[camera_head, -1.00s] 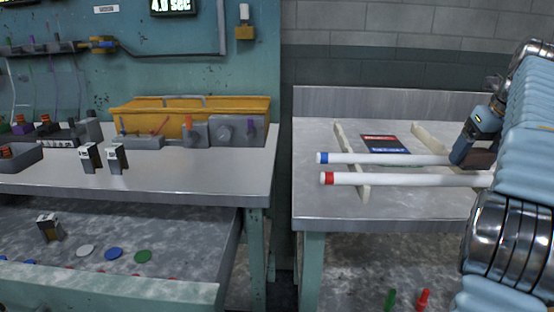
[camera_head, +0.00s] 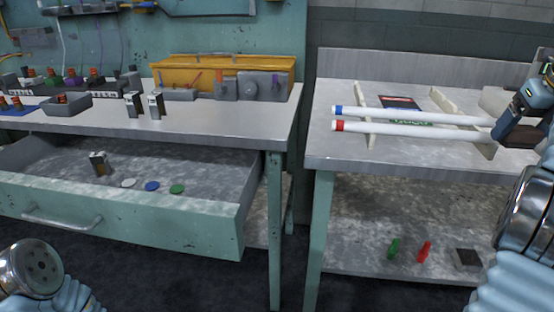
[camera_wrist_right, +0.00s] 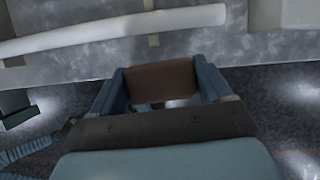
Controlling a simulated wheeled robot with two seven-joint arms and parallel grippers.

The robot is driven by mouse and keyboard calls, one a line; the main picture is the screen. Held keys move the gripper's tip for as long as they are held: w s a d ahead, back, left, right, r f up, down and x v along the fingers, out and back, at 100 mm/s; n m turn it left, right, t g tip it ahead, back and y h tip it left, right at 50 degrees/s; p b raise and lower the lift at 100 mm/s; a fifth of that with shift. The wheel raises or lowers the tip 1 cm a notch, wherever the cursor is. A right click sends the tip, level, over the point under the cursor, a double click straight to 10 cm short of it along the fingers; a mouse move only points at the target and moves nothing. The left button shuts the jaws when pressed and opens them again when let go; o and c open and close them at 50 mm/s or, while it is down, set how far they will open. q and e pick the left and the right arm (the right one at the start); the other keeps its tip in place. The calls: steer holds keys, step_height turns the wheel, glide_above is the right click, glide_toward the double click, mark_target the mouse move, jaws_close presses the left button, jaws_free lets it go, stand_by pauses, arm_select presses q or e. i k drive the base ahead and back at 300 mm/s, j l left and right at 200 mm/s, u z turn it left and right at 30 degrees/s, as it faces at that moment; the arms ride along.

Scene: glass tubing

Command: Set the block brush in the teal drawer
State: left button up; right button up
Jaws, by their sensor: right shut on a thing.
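The teal drawer (camera_head: 150,231) is pulled open under the left bench. A small grey and black block and white, blue and green discs lie inside it. My right gripper (camera_head: 516,128) is over the right end of the right bench, beside the ends of the white tubes. It is shut on a brown block, which I take to be the block brush (camera_head: 520,138). The brown block also shows between both fingers in the right wrist view (camera_wrist_right: 162,80). Its bristles cannot be made out. My left gripper is out of view; only part of my left arm shows at lower left.
Two white tubes, blue-tipped (camera_head: 400,115) and red-tipped (camera_head: 410,129), lie across pale supports on the right bench. A yellow box (camera_head: 220,75) and small blocks stand on the left bench (camera_head: 220,122). Green and red pieces stand on the lower shelf (camera_head: 360,245).

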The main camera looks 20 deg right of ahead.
mark_target(113, 181)
steer(key=i+j, duration=0.1)
steer(key=j, duration=0.5)
steer(key=j+u, duration=0.1)
steer(key=j, duration=0.45)
steer(key=i+j+u, duration=0.1)
steer(key=j, duration=0.45)
steer(key=i, duration=0.05)
